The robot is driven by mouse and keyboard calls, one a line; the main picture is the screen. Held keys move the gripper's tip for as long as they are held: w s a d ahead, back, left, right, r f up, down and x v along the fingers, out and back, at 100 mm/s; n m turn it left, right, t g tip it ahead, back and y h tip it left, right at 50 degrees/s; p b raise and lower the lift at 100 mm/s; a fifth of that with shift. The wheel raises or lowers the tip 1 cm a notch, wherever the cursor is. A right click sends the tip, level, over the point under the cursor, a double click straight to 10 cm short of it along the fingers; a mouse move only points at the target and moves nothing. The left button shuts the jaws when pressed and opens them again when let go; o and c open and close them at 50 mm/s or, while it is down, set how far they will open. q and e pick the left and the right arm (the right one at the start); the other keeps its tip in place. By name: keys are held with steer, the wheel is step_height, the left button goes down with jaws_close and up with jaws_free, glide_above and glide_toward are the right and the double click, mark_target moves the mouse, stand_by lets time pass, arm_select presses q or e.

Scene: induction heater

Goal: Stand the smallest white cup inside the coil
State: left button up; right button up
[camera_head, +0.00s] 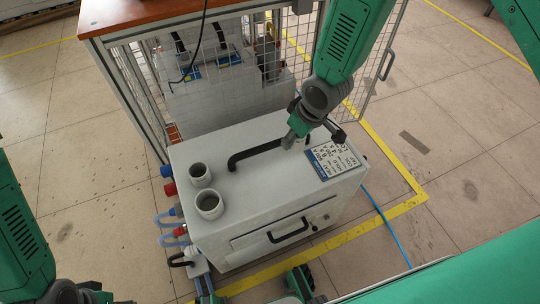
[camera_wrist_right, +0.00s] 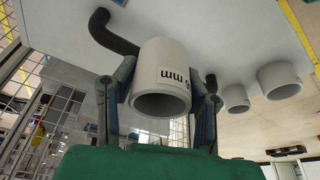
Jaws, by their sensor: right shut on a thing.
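My right gripper (camera_head: 300,130) is over the top of the white heater box, by the far end of its black handle. In the right wrist view the gripper (camera_wrist_right: 157,108) is shut on a white cup (camera_wrist_right: 160,75) with black lettering, one finger on each side. In the head view this cup is mostly hidden by my gripper. Two other white cups stand upright on the box, a smaller one (camera_head: 200,174) and a wider one (camera_head: 210,204). My left gripper is mostly cut off at the lower left edge. I cannot make out the coil.
The white box (camera_head: 270,210) has a black top handle (camera_head: 250,155), a label plate (camera_head: 333,160) and a front handle (camera_head: 288,230). Hoses (camera_head: 172,228) leave its left side. A wooden-topped bench (camera_head: 130,14) with mesh stands behind. The floor to the right is clear.

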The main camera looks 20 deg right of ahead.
mark_target(303, 143)
step_height(303, 143, down, 10)
steer(key=b, duration=0.3)
steer(key=shift+f, duration=0.1)
steer(key=shift+c, duration=0.6)
steer(key=o, duration=1.3)
steer(key=p+v, duration=0.3)
steer(key=v, duration=0.9)
steer(key=shift+p, duration=0.35)
steer(key=s+d+f+m, duration=0.1)
steer(key=s+d+f, duration=0.1)
steer(key=s, duration=0.6)
steer(key=s+d+f+m+g+h, duration=0.1)
steer(key=s+d+f+m, duration=0.1)
steer(key=s+f, duration=0.2)
steer(key=s+d+f+m+g, duration=0.1)
steer(key=s+d+f+m, duration=0.1)
steer(key=s, duration=0.9)
steer(key=shift+s+d+f+h, duration=0.3)
steer(key=shift+d+f, duration=0.05)
steer(key=shift+f, duration=0.05)
